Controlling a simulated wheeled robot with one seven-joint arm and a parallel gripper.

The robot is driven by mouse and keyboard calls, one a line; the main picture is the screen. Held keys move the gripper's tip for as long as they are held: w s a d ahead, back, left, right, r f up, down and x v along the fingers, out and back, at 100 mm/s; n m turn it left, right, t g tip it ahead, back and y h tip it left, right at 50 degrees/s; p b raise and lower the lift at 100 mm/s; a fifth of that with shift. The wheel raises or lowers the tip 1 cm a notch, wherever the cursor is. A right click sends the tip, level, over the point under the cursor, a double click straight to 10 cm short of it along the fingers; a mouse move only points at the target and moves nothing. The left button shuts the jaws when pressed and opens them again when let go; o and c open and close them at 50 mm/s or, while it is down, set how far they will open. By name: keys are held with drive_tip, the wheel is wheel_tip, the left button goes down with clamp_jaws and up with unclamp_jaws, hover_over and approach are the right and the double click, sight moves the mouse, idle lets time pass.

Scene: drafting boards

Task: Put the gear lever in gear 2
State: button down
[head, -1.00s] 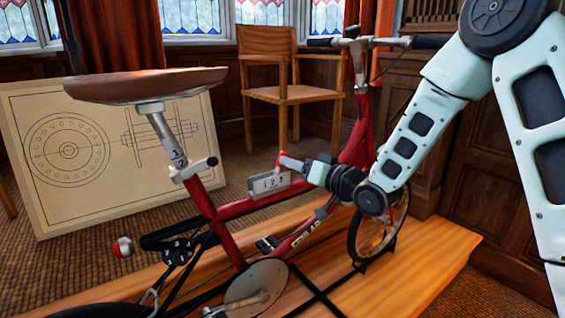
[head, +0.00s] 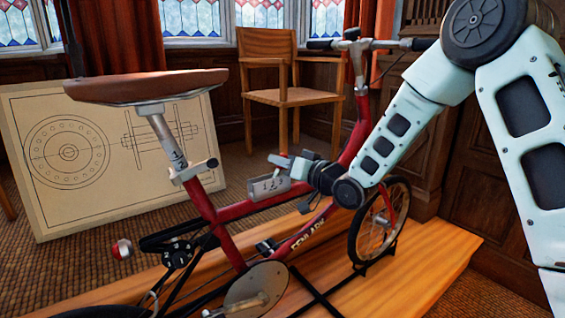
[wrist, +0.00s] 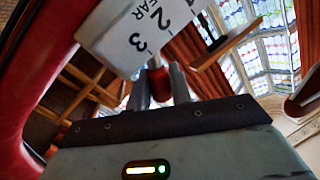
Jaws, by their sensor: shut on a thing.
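The gear plate (head: 268,188) is a pale box marked 1 2 3 on the red bicycle's (head: 236,207) top tube. The gear lever's red knob (wrist: 158,84) sits below the plate's edge, nearest the 3 in this slanted view. I cannot tell its exact slot. My gripper (head: 280,161) reaches in from the right above the plate. Its two fingers (wrist: 159,88) are shut on the knob, which is mostly hidden in the head view.
The bicycle stands on a wooden platform (head: 425,262). Its saddle (head: 145,86) is at left and its handlebar (head: 375,44) rises behind my arm. A drawing board (head: 70,150) leans at left and a wooden chair (head: 268,95) stands behind.

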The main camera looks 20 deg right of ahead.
drive_tip(key=a+n, duration=0.1)
drive_tip(key=a+n+b, duration=0.1)
drive_tip(key=n, duration=0.1)
drive_tip(key=s+a+r+n+h+b, duration=0.1)
drive_tip(key=n, duration=0.1)
drive_tip(key=shift+s+a+g, duration=0.1)
drive_tip(key=shift+a+g, duration=0.2)
drive_tip(key=shift+g, duration=0.1)
drive_tip(key=c, duration=1.3)
unclamp_jaws()
drive_tip(key=shift+b+v, duration=4.05)
drive_tip(key=shift+v, duration=4.65)
